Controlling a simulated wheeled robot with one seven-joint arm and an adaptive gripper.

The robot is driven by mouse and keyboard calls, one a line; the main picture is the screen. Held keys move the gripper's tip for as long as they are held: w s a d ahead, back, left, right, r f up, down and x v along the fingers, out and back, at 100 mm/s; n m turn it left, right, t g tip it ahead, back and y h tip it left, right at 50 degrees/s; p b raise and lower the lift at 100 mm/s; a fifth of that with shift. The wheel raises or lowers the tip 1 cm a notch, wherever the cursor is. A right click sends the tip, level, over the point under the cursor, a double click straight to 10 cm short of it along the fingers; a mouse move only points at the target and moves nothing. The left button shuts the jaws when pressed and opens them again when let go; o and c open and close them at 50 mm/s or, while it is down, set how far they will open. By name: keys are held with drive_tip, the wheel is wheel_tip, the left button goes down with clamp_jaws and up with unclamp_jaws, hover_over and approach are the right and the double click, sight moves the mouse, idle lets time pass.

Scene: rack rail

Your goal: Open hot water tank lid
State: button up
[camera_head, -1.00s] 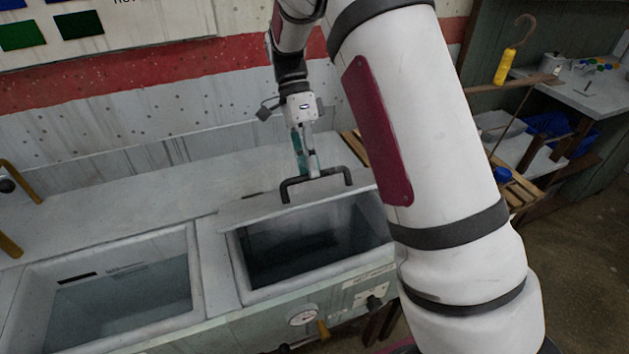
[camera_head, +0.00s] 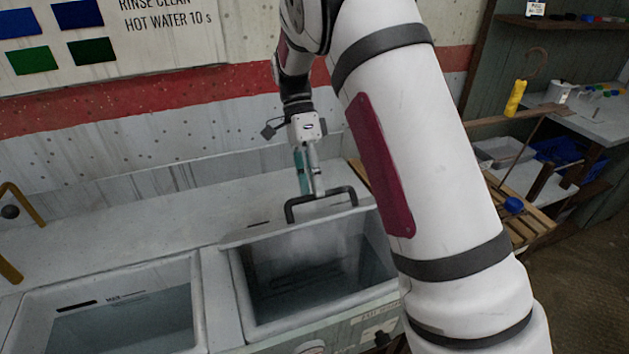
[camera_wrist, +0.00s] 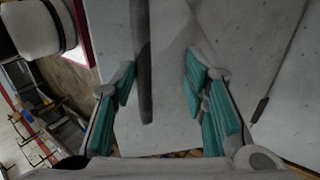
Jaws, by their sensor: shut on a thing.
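The hot water tank (camera_head: 240,285) is the right one of two basins in the head view, and its opening is uncovered with dark water inside. Its grey lid (camera_head: 262,233) is at the back rim, raised off the opening; its exact tilt is hard to tell. A dark U-shaped handle (camera_head: 352,192) stands on the lid. My gripper (camera_head: 314,192) is at this handle, shut on it. In the wrist view the dark handle bar (camera_wrist: 144,60) lies between the teal fingers of my gripper (camera_wrist: 163,90), with the pale lid surface behind.
A wall (camera_head: 110,150) rises behind the counter.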

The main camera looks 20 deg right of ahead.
drive_tip(key=shift+s+r, duration=0.1)
drive_tip(key=shift+r, duration=0.05)
idle(0.3)
drive_tip(key=shift+r, duration=0.1)
drive_tip(key=v, duration=1.2)
